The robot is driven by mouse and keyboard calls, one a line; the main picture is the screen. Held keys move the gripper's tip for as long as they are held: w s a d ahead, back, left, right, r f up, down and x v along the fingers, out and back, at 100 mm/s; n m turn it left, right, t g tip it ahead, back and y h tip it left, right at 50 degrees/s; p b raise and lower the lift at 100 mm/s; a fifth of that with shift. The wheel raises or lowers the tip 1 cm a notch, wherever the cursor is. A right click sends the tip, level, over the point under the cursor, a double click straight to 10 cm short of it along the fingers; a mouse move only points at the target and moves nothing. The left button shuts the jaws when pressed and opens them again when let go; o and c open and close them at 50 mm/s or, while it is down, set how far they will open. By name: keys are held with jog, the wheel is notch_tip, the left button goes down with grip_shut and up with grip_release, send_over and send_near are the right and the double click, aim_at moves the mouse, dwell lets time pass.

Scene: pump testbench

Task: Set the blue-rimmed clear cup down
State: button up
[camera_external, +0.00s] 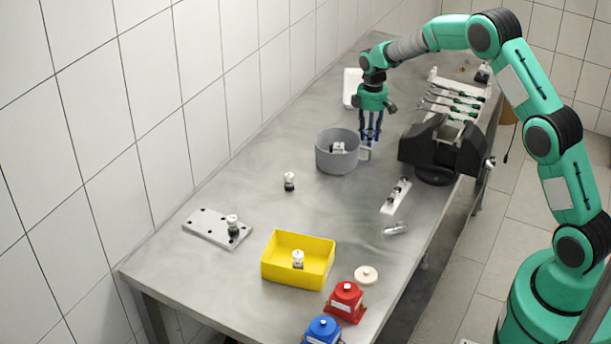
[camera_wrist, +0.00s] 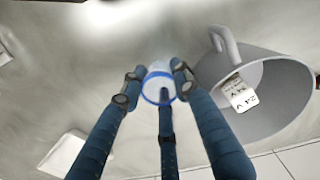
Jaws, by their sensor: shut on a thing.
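The blue-rimmed clear cup (camera_wrist: 158,88) is between the fingertips of my gripper (camera_wrist: 156,80) in the wrist view, with its blue rim facing the camera. My gripper's blue fingers are closed around it. In the external view my gripper (camera_external: 371,127) points down just right of the grey mug and close to its handle. The cup cannot be made out there. The wrist view does not clearly show whether the cup touches the table (camera_wrist: 60,95).
The grey mug (camera_external: 325,162) holds a small white-labelled part (camera_external: 338,148). A black fixture (camera_external: 430,150) and a tool rack (camera_external: 440,87) stand to the right. A white strip (camera_external: 390,208) and metal cylinder (camera_external: 397,229) lie in front. The yellow bin (camera_external: 280,273) is nearer. Bare table lies left of the mug.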

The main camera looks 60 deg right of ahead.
jog(key=shift+f, duration=1.45)
jog(key=shift+f, duration=0.1)
jog(key=o, duration=1.1)
jog(key=shift+o, duration=0.2)
notch_tip(320, 180, up, 12)
jog(key=shift+r+p, duration=0.1)
jog(key=shift+p, duration=0.7)
